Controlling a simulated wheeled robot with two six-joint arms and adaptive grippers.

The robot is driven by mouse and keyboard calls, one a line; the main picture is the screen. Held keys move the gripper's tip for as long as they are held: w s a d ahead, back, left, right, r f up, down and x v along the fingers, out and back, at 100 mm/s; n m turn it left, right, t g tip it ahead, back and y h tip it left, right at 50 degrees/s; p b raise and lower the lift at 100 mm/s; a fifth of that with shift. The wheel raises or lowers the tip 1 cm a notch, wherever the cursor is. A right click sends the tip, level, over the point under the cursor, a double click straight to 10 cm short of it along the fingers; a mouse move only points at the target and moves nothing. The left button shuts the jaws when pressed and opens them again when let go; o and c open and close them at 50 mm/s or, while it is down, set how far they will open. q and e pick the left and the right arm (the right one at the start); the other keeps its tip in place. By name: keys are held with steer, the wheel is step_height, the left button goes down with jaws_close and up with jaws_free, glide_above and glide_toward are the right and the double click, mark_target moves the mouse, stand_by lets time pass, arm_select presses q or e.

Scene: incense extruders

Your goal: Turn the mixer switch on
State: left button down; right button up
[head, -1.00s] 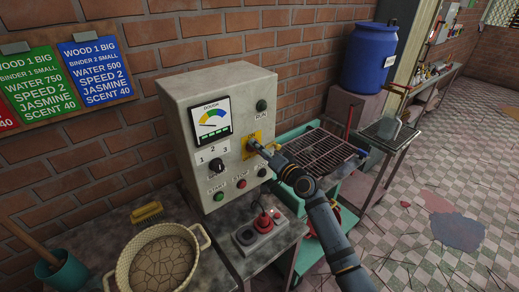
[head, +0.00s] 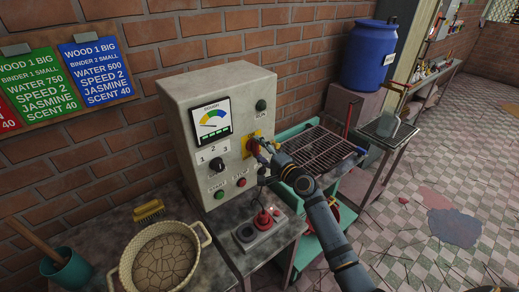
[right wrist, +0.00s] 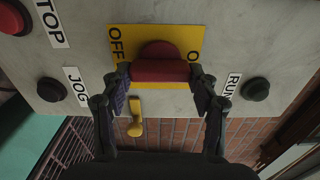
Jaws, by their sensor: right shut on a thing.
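The mixer switch is a red knob (head: 252,146) on a yellow plate on the front of the grey control box (head: 192,112). In the right wrist view the red knob (right wrist: 159,70) lies crosswise between the two fingers of my right gripper (right wrist: 160,78). The plate (right wrist: 150,32) reads OFF at the left; a partly covered label starting with O is at the right. My right gripper (head: 262,147) is shut on the knob, and its arm comes in from the lower right. My left gripper is not in view.
The box also carries a gauge (head: 211,119), a black selector (head: 216,164), a green button (head: 219,195) and a RUN button (head: 262,105). A wire rack (head: 317,148) is behind my arm.

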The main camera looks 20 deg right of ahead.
stand_by(0.4)
steer(key=o, duration=1.1)
steer(key=shift+o, duration=0.2)
steer(key=v, duration=1.2)
